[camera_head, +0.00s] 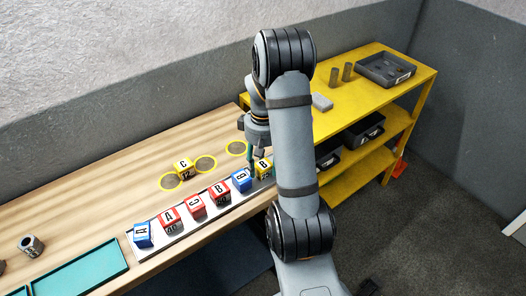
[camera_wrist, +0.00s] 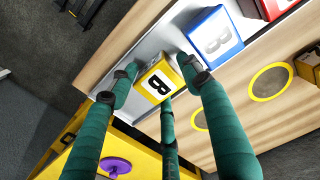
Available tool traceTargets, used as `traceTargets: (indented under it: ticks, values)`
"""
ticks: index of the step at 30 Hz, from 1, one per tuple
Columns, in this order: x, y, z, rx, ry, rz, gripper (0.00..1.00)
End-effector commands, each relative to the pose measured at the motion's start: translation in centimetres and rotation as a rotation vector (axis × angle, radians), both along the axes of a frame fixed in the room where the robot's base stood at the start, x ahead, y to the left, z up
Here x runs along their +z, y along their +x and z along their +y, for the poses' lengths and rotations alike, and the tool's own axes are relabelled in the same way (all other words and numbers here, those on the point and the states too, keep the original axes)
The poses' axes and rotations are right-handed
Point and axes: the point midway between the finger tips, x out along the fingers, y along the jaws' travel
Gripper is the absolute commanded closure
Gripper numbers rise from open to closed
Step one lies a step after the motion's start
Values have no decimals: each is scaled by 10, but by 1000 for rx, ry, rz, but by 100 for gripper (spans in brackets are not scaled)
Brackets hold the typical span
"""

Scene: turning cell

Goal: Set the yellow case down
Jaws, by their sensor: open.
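The yellow case (camera_head: 263,169) marked B stands at the right end of the silver tray (camera_head: 181,229), right of a blue case (camera_head: 241,180). In the wrist view the yellow case (camera_wrist: 157,84) shows its B face between the green fingers of my gripper (camera_wrist: 158,88). The fingers are spread around it and appear apart from its sides. My gripper (camera_head: 252,160) is partly hidden by my arm in the head view. The case's underside is hidden, but it appears to rest on the tray.
Several red and blue lettered cases, such as a red one (camera_head: 219,192), line the tray to the left. Another yellow case (camera_head: 184,168) stands behind by yellow-ringed discs (camera_head: 205,164). A yellow shelf (camera_head: 358,100) with dark bins stands right. A teal tray (camera_head: 75,274) lies front left.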

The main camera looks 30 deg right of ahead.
Motion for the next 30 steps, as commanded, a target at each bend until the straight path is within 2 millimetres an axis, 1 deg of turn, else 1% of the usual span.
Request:
traceTargets:
  ticks: [9, 12, 15, 18, 21, 30]
  values:
    - [69, 2, -1, 0, -2, -6, 52]
    - [87, 1, 0, 0, -1, -5, 52]
    - [101, 1, -1, 0, -2, -3, 52]
    - [108, 0, 0, 0, -1, -1, 52]
    - [112, 0, 0, 0, -1, -1, 52]
    - [112, 0, 0, 0, 0, 0, 52]
